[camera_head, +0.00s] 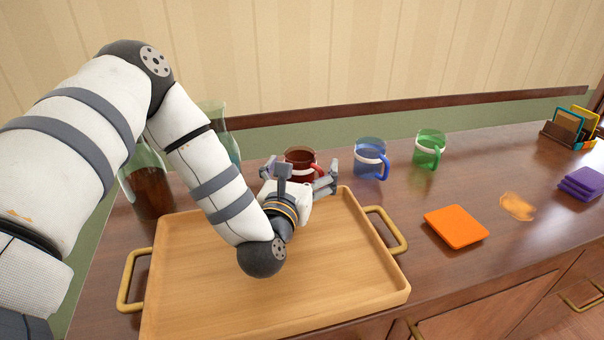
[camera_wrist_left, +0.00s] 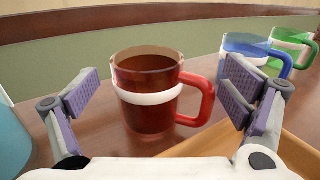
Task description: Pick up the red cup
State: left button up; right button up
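The red cup (camera_head: 300,160) stands upright on the dark wooden counter, just behind the tray. It is see-through red-brown with a white band and a red handle on its right. My left gripper (camera_head: 300,178) reaches over the tray, and its fingers are spread on either side of the cup. In the left wrist view the cup (camera_wrist_left: 150,92) stands between the two open fingers (camera_wrist_left: 162,100), apart from both. The handle points toward the right finger. My gripper's body hides the cup's lower part in the head view. My right gripper is not in view.
A wooden tray (camera_head: 180,290) with brass handles lies under my left arm. A blue cup (camera_head: 370,160) and a green cup (camera_head: 428,150) stand to the right. A glass carafe (camera_head: 148,190) stands at left. An orange coaster stack (camera_head: 456,227) and a spill (camera_head: 517,206) are at right.

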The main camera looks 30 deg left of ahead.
pick_arm(q)
jog(key=c, duration=1.2)
jog(key=shift+r, duration=0.4)
notch_tip(320, 180, up, 3)
jog(key=shift+d+r+p, duration=0.15)
jog(key=shift+p, duration=0.25)
jog(key=shift+s+d+r+p, duration=0.45)
jog(key=shift+s+d+r, duration=0.45)
jog(key=shift+d+r, duration=0.9)
jog(key=shift+s+d+r+p, duration=0.4)
jog(key=shift+s+d+r, duration=0.65)
jog(key=shift+d, duration=1.35)
jog(key=shift+s+d+r+p, duration=0.45)
jog(key=shift+s+d+r, duration=0.3)
jog(key=shift+d+r, duration=1.1)
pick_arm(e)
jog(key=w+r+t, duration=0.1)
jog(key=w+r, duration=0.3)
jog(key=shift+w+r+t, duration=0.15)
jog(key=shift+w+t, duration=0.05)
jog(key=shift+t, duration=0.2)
